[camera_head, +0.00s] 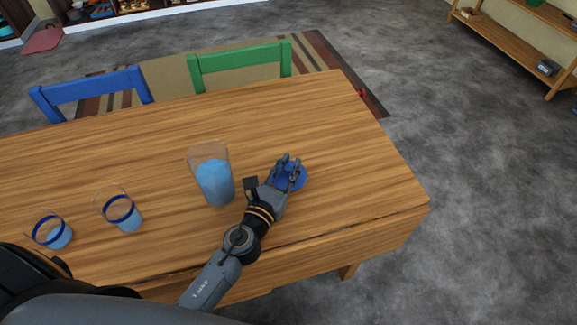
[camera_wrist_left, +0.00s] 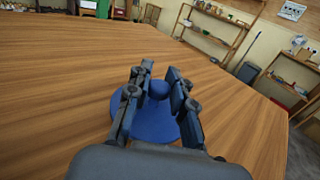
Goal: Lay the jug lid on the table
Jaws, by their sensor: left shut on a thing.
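The jug lid (camera_head: 301,181) is a blue disc at the right part of the wooden table (camera_head: 345,130). In the left wrist view the lid (camera_wrist_left: 153,126) lies flat below a round blue knob. My left gripper (camera_head: 290,172) is shut on the lid's knob, one finger on each side. The lid is level and at or very near the tabletop; I cannot tell whether it touches. The clear jug (camera_head: 214,180), with blue liquid in it, stands upright and open to the left of my left gripper. My right gripper is not in view.
Two glasses (camera_head: 122,212) with blue bands and blue liquid stand at the left of the table. A blue chair (camera_head: 90,92) and a green chair (camera_head: 240,60) stand at the far side. The tabletop right of and beyond the lid is bare.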

